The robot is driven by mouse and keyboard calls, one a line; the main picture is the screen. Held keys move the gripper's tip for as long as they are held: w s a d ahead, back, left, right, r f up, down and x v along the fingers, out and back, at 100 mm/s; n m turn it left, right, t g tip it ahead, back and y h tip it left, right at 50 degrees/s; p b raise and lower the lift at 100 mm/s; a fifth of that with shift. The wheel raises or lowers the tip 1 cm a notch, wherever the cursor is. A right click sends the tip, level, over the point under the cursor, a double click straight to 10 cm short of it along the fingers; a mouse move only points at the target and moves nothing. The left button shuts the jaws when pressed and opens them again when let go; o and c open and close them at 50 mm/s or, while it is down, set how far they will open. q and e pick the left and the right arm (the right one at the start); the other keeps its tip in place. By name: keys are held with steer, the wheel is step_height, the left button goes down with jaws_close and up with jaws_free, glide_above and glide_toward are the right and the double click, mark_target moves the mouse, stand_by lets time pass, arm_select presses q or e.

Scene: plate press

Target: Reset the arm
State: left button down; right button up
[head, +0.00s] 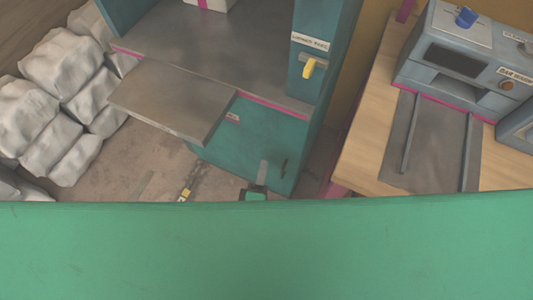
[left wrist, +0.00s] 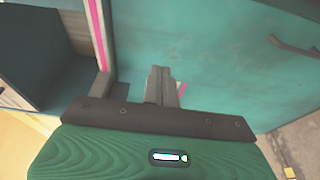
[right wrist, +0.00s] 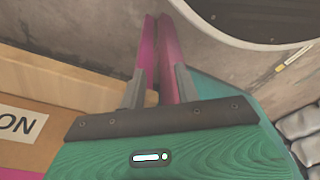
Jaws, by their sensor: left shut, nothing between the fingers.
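My left gripper (head: 262,172) shows low in the middle of the head view, in front of the teal front panel of the press cabinet (head: 245,152). In the left wrist view its fingers (left wrist: 162,86) are together, with nothing between them, and the teal panel (left wrist: 210,50) is beyond. My right gripper is not discernible in the head view. In the right wrist view its fingers (right wrist: 157,90) stand apart, with a magenta post (right wrist: 168,50) showing behind and between them. I cannot tell whether they touch the post.
A grey plate (head: 175,100) juts from the cabinet's front. A yellow handle (head: 309,67) is on the cabinet's right upright. White sacks (head: 65,65) are piled at left. At right, a wooden table (head: 352,160) holds a grey-blue machine (head: 455,55) with a blue knob (head: 465,17).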

arm_select(q)
steer(key=shift+s+a, duration=0.15)
steer(key=shift+s, duration=0.15)
